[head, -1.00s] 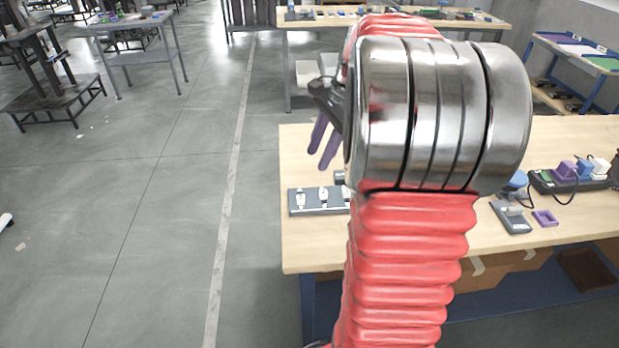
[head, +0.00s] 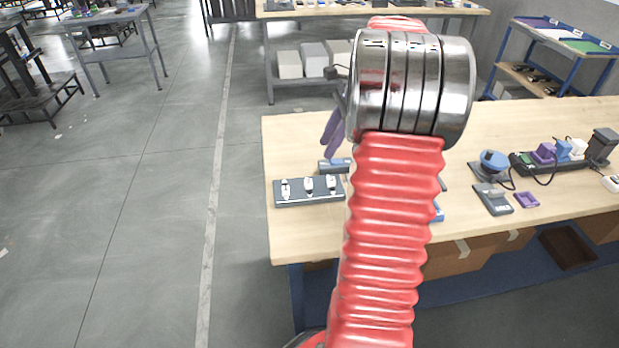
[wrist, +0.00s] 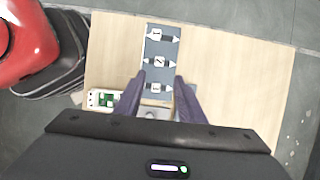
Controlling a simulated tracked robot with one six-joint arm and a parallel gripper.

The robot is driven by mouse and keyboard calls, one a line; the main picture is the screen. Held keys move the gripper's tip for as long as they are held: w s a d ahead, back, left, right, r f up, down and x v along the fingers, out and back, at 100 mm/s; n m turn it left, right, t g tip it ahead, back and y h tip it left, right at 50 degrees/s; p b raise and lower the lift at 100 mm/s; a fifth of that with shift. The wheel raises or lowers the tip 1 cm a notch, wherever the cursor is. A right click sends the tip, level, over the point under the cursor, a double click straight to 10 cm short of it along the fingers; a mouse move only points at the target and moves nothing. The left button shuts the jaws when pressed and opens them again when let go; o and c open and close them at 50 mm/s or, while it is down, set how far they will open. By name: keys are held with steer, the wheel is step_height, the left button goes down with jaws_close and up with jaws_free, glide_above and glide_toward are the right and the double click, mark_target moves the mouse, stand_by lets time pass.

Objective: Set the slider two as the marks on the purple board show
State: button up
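A dark grey panel with three white sliders (head: 288,202) lies near the left end of the wooden table. In the wrist view the panel (wrist: 163,48) runs away from me, with three marked white pieces in a row. The middle white piece (wrist: 160,62) lies just beyond my fingertips. My gripper (wrist: 160,78) is open, its purple fingers apart over the near end of the panel with nothing held. In the head view the purple fingers (head: 333,135) show above and behind the panel, partly hidden by my arm. A purple board (head: 535,22) lies on the blue rack at far right; its marks are unreadable.
A small grey-blue block (head: 330,166) lies behind the panel. A white and green item (wrist: 105,99) is left of my fingers in the wrist view. A blue round device (head: 493,162), a purple square (head: 527,200) and a power strip (head: 575,163) stand on the right.

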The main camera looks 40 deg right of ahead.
mark_target(309, 181)
steer(key=x, duration=1.3)
steer(key=shift+c, duration=0.5)
jaws_close()
steer(key=shift+d, duration=0.1)
